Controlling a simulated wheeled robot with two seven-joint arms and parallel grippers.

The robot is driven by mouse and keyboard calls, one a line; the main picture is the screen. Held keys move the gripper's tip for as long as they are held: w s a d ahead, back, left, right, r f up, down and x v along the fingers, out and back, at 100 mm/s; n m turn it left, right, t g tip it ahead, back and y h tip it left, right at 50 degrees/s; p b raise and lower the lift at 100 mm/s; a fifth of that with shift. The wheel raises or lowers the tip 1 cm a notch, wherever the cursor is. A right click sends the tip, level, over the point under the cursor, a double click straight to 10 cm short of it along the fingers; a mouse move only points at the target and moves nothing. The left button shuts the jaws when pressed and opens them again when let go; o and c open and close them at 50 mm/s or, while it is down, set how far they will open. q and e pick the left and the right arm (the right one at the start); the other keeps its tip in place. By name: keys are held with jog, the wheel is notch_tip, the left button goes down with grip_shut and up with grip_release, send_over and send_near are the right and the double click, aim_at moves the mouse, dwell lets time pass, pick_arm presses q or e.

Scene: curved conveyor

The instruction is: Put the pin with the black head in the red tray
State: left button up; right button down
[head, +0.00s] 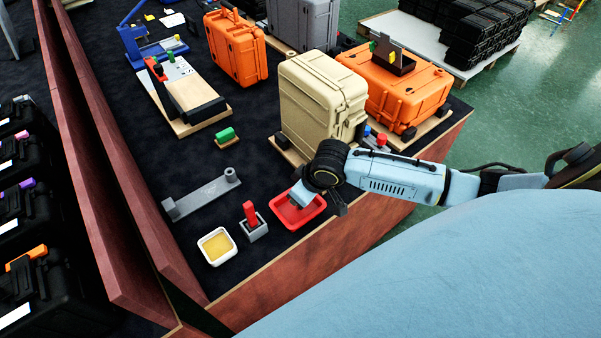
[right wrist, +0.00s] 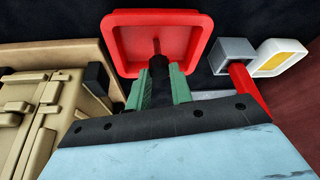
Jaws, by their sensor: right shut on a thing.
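The red tray (head: 318,210) lies on the dark table top, near the table's front edge, and shows at the top of the right wrist view (right wrist: 199,25). My right gripper (head: 300,207) is over it. In the right wrist view my right gripper's green fingers (right wrist: 160,88) are shut on the black-headed pin (right wrist: 158,68). The black head is between the fingers and the thin shaft points toward the tray floor. I cannot tell whether the tip touches the tray. The pin is hidden in the head view. My left gripper is out of view.
A red-headed pin (head: 249,212) stands in a grey block (head: 254,232) left of the tray. A white tray with a yellow floor (head: 216,246) is beside it. A beige case (head: 318,105) stands close behind. A grey bracket (head: 200,195) lies farther left.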

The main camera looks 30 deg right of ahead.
jog(key=shift+f, duration=0.1)
jog(key=c, duration=1.2)
grip_release()
jog(key=shift+c, duration=0.2)
jog(key=p+v, duration=0.2)
jog(key=v, duration=1)
